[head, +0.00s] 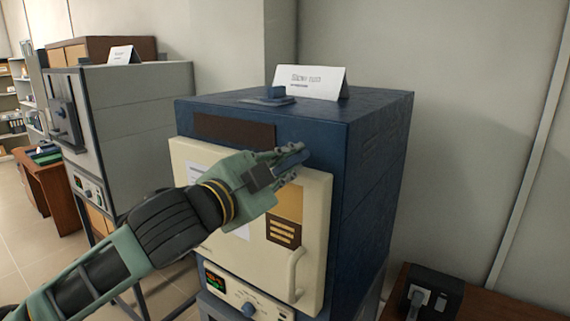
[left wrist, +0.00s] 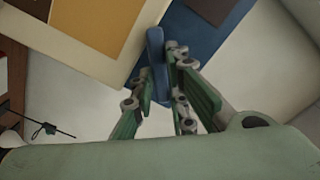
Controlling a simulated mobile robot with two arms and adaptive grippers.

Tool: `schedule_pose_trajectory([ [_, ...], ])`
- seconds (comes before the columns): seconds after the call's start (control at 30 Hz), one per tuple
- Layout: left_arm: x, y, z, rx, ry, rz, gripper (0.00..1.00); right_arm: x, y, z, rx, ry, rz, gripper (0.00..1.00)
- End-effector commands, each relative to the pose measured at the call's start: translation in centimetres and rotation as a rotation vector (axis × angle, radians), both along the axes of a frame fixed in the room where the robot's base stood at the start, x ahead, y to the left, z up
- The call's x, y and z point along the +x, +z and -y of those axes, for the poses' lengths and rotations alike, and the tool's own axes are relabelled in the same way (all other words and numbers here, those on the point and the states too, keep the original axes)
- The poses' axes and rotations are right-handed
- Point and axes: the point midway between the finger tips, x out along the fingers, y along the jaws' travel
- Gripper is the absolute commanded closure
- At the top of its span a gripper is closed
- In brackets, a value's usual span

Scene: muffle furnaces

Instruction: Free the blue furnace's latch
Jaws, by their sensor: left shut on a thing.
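The blue furnace (head: 370,160) stands at centre right, and its cream door (head: 316,222) looks shut. The latch is a blue bar (head: 294,159) at the door's upper right; it also shows in the left wrist view (left wrist: 155,50). My left gripper (head: 287,162) reaches across the door front. Its fingers (left wrist: 160,78) are shut on the latch bar, one on each side. The gripper hides part of the latch and its mount. The curved door handle (head: 296,272) is below, apart from the gripper. My right gripper is in neither view.
A grey furnace (head: 140,95) stands at the left. A white card (head: 310,82) and a small blue part (head: 275,94) are on the blue furnace's top. A control panel (head: 245,300) is under the door. A black socket box (head: 432,290) sits at lower right.

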Motion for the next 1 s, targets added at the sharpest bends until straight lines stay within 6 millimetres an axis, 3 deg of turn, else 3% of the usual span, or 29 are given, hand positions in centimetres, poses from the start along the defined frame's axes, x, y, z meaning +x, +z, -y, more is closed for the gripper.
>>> schedule_pose_trajectory([
  [0.5,-0.15,-0.36,0.19,0.381,-0.002,0.256,1.0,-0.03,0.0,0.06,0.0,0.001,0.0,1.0],
  [1.0,-0.17,-0.65,0.23,0.557,-0.003,0.372,1.0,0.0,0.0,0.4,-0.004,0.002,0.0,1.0],
])
